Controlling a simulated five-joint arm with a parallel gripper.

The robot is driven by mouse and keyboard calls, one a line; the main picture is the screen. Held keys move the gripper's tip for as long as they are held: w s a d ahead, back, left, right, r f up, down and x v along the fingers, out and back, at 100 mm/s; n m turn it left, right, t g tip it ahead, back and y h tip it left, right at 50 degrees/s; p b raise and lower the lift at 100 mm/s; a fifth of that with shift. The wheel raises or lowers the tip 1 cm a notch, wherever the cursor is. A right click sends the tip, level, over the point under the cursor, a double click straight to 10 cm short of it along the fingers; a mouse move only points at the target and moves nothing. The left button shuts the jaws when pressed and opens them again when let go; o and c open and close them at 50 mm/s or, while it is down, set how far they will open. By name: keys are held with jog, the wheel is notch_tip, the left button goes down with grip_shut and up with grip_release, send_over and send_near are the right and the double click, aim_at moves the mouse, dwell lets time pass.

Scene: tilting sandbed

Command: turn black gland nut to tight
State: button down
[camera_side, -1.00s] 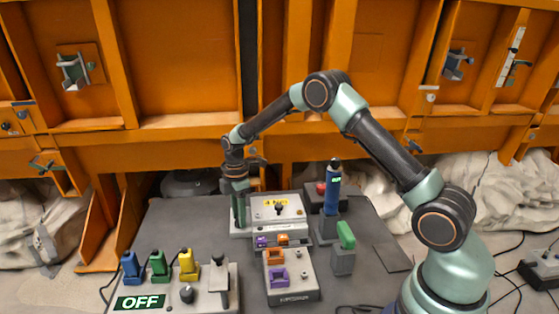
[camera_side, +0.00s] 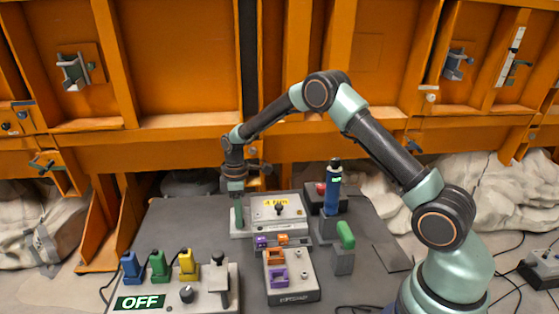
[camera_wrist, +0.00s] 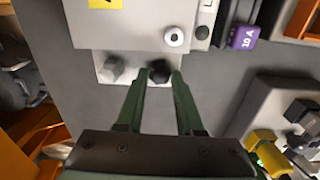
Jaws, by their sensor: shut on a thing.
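The black gland nut (camera_wrist: 159,70) sits on the light grey lower ledge of a box in the wrist view. My gripper (camera_wrist: 160,78) has its two green fingers on either side of the nut, shut on it. A grey nut (camera_wrist: 110,68) sits to its left on the same ledge, clear of the fingers. In the side view my gripper (camera_side: 238,228) points down at the left end of the grey box (camera_side: 292,212) with a yellow label. The black nut is not visible there, hidden at the fingertips.
A box with orange and purple parts (camera_side: 292,290) is in front. A blue tool (camera_side: 332,190) stands upright to the right, near a green-topped switch (camera_side: 344,240). Orange wall panels rise behind.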

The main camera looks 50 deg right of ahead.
jog(key=m, duration=1)
jog(key=shift+m, duration=2.1)
jog(key=c, duration=0.5)
grip_release()
jog(key=shift+c, duration=0.2)
